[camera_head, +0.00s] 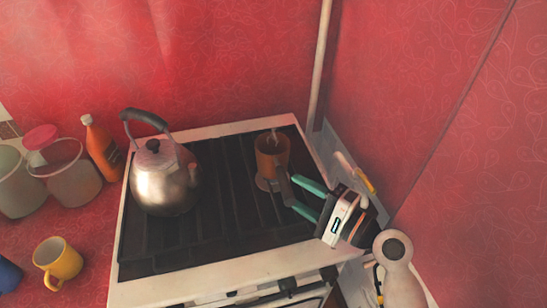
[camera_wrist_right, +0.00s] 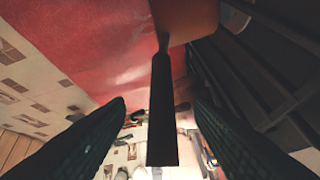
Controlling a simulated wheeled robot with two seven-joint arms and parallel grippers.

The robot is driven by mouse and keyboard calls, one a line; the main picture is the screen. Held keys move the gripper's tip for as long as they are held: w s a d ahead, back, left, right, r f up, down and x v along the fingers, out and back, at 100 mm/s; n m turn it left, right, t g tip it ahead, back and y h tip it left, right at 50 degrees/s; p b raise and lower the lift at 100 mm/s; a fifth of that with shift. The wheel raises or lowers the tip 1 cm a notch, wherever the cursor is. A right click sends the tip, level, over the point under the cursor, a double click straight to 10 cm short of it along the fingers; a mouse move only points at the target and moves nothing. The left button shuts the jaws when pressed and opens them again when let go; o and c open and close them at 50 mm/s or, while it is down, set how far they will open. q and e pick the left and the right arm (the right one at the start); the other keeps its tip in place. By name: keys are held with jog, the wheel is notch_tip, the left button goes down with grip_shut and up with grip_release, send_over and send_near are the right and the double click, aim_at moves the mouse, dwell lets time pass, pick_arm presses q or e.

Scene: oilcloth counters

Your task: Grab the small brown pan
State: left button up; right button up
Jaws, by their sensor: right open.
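The small brown pan (camera_head: 271,152) stands upright on the right part of the black stovetop. Its dark handle (camera_head: 285,187) points toward my right gripper (camera_head: 292,190). The right gripper is open, and its two teal fingers reach in from the right, one on each side of the handle. In the right wrist view, the dark handle (camera_wrist_right: 163,110) runs between the two spread fingers, with gaps on both sides. The pan's brown body (camera_wrist_right: 185,20) is at the top of that view, partly cut off. My left gripper is not in view.
A silver kettle (camera_head: 160,185) stands on the left of the stove (camera_head: 210,290). Left of it are an orange bottle (camera_head: 103,150), translucent containers (camera_head: 72,178) and a yellow mug (camera_head: 58,262). A red wall (camera_head: 430,100) rises close behind and to the right. The stovetop's front middle is clear.

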aim_at(284, 181)
jog(key=x, duration=0.2)
jog(key=p+x, duration=0.1)
jog(key=x, duration=0.1)
jog(key=shift+w+d+f, duration=0.1)
jog(key=shift+w+d, duration=0.05)
jog(key=shift+w, duration=0.25)
jog(key=shift+w+a+f, duration=0.1)
jog(key=shift+w+a, duration=0.2)
jog(key=shift+a, duration=0.1)
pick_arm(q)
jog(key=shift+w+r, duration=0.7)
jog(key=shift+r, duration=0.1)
pick_arm(e)
jog(key=shift+s, duration=0.1)
grip_shut()
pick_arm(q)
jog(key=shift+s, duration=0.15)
